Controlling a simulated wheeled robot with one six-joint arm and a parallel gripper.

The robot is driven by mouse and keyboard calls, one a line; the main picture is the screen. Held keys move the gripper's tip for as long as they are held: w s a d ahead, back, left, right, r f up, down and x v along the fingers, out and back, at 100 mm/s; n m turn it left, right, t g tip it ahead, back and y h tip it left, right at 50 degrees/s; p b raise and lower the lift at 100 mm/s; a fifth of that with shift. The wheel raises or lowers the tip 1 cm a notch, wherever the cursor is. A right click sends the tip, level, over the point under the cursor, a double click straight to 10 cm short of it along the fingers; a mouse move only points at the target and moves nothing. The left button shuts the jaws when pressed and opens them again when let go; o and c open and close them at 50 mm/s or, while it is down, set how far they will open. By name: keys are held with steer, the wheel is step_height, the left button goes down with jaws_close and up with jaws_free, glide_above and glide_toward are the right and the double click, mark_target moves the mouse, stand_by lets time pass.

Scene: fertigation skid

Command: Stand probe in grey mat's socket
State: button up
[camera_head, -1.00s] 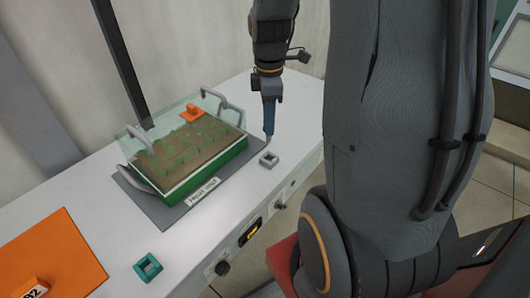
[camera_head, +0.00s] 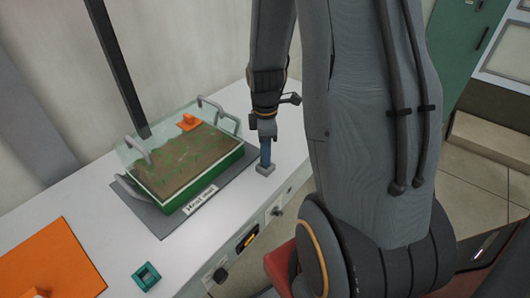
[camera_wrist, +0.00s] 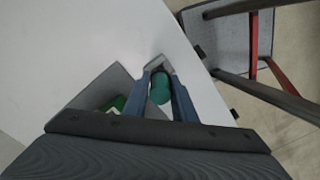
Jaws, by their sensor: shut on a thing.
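My gripper (camera_head: 265,160) points down, its blue fingers shut on the probe, directly over the grey square socket (camera_head: 266,169). In the wrist view, the probe's round teal top (camera_wrist: 160,88) sits between the two fingers (camera_wrist: 162,98). The socket shows just beyond it in the wrist view (camera_wrist: 156,62). The fingers hide most of the probe in the head view. I cannot tell how deep its lower end sits in the socket. The grey mat (camera_head: 150,215) lies left of the socket, under a green tray.
The green-edged tray (camera_head: 190,192) of soil, with clear walls and handles, stands close on the left. An orange block (camera_head: 188,122) is at its back. A teal square socket (camera_head: 146,275) and an orange mat (camera_head: 60,262) lie at the front left. The bench's front edge is close to the grey socket.

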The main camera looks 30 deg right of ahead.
steer(key=shift+f, duration=0.2)
steer(key=o, duration=1)
steer(key=shift+o, duration=0.2)
steer(key=shift+r, duration=0.1)
step_height(320, 180, up, 11)
steer(key=shift+r+b, duration=0.15)
steer(key=shift+b, duration=0.75)
steer(key=shift+r, duration=0.3)
steer(key=shift+a+r, duration=0.1)
steer(key=shift+a, duration=0.05)
steer(key=s+a+f+m, duration=0.2)
steer(key=s+a+m, duration=0.1)
steer(key=a+m, duration=0.3)
steer(key=s+a+f+m+t, duration=0.1)
steer(key=s+a+f+m, duration=0.1)
steer(key=s+a+m, duration=0.2)
steer(key=shift+s+a+m, duration=0.3)
steer(key=shift+a+m, duration=1.05)
steer(key=shift+m, duration=0.15)
